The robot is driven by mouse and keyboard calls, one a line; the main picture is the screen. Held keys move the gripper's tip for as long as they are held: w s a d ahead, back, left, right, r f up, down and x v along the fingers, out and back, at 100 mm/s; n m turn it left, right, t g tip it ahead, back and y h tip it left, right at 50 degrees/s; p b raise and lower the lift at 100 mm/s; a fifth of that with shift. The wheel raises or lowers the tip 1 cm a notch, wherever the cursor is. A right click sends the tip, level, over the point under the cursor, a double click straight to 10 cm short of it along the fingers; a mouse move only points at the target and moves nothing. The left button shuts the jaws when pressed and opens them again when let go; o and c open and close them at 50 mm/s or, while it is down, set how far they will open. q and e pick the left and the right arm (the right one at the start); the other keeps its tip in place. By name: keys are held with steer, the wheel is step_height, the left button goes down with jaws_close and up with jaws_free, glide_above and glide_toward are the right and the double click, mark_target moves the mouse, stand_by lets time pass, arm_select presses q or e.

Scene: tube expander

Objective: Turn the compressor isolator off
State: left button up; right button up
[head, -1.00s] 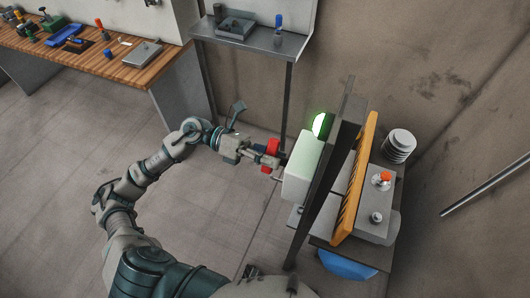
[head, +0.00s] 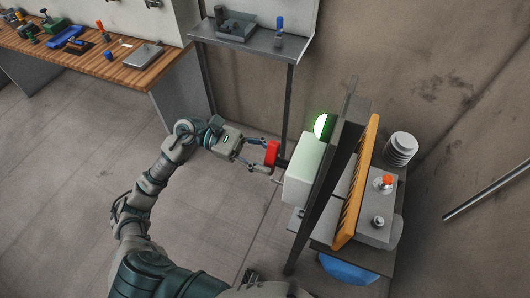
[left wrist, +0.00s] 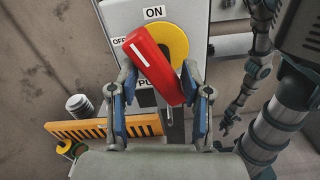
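The compressor isolator is a pale box (head: 302,172) with a red handle (head: 272,153). In the left wrist view its red handle (left wrist: 155,65) sits over a yellow disc (left wrist: 177,45) and lies diagonally. The handle's white-striped end is at upper left, near the OFF label (left wrist: 118,41); the ON label (left wrist: 154,12) is above. My left gripper (left wrist: 159,85) has its fingers spread on either side of the handle, not lined up with it; contact is hard to tell. In the head view my left gripper (head: 259,157) is at the handle. My right gripper (left wrist: 230,125) appears small in the wrist view.
A green lamp (head: 322,126) glows beside the box on a dark upright panel. An orange grille (head: 356,180) and grey machine unit stand behind. A grey shelf (head: 290,45) stands farther back, and a wooden workbench (head: 110,65) at upper left. Floor left of the box is open.

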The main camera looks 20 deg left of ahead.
mark_target(280, 162)
arm_select(q)
steer(key=shift+d, duration=1.75)
steer(key=shift+a, duration=0.1)
steer(key=shift+a+f, duration=0.1)
steer(key=shift+a, duration=0.1)
steer(key=a+b, duration=0.4)
steer(key=a, duration=0.2)
steer(key=shift+a+b, duration=0.3)
steer(key=shift+b, duration=0.1)
arm_select(e)
steer(key=f, duration=0.1)
steer(key=s+f, duration=0.1)
steer(key=f, duration=0.2)
steer(key=shift+s+f, duration=0.3)
steer(key=shift+f, duration=0.1)
